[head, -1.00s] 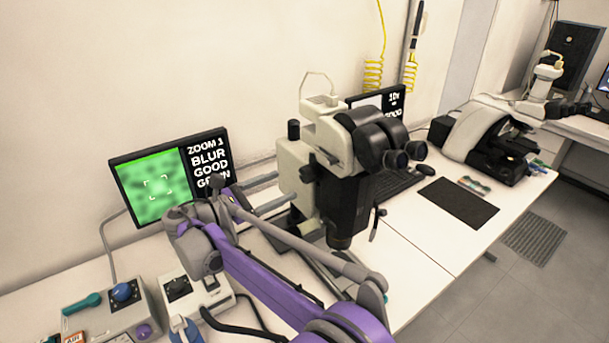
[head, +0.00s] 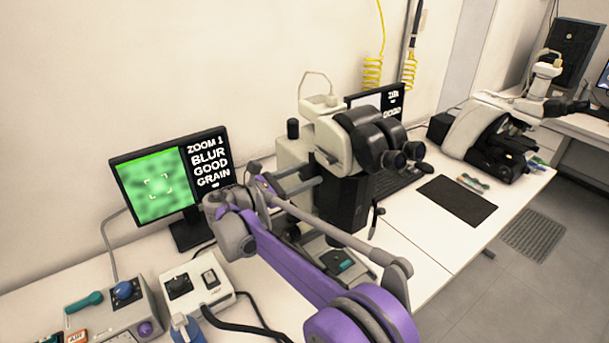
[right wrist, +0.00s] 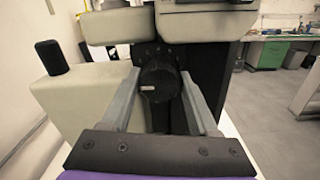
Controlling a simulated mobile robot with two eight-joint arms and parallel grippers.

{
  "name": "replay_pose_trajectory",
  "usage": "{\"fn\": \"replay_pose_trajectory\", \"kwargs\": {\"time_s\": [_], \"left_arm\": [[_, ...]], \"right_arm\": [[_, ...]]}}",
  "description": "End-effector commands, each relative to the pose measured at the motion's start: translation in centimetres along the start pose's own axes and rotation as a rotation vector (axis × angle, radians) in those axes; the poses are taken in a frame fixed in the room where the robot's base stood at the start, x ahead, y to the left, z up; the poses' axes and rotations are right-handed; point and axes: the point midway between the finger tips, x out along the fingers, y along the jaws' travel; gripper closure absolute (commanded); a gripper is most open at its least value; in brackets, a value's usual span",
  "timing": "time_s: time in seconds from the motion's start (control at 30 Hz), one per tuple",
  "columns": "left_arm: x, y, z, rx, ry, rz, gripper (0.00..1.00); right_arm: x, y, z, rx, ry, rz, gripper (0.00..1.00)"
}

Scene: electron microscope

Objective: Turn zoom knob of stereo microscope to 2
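The stereo microscope (head: 345,125), cream with black eyepieces, stands mid-bench in the head view. Its black zoom knob (right wrist: 158,84), with a small white mark, is in the middle of the right wrist view. My right gripper (right wrist: 160,95) is open, with one grey finger on each side of the knob; I cannot tell whether they touch it. In the head view the right gripper (head: 314,172) reaches the microscope's left side, and the knob is hard to make out there. The monitor (head: 170,185) reads ZOOM 1, BLUR, GOOD, GRAIN beside a blurry green picture. My left gripper is not in view.
A grey control box (head: 115,310) and a white box (head: 195,285) with a black dial stand at the lower left. A keyboard, a dark mat (head: 457,200) and another microscope (head: 490,135) are to the right. A black post (right wrist: 52,57) rises left of the knob.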

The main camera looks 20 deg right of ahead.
Motion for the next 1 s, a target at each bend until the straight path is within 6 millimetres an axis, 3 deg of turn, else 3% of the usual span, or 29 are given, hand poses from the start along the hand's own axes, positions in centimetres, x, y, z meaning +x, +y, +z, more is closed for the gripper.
{"fn": "replay_pose_trajectory", "kwargs": {"time_s": [0.07,0.3,0.63,1.0], "left_arm": [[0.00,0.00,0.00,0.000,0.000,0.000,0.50],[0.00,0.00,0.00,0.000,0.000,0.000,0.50],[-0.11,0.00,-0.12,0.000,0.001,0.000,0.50],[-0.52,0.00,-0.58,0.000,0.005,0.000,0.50]], "right_arm": [[-0.01,0.00,0.00,0.000,0.000,0.000,0.56],[-0.01,0.00,0.01,0.000,0.000,0.000,0.99],[-0.02,0.03,0.03,0.057,0.000,0.000,1.00],[-0.02,0.10,0.09,0.299,0.000,0.000,1.00]]}}
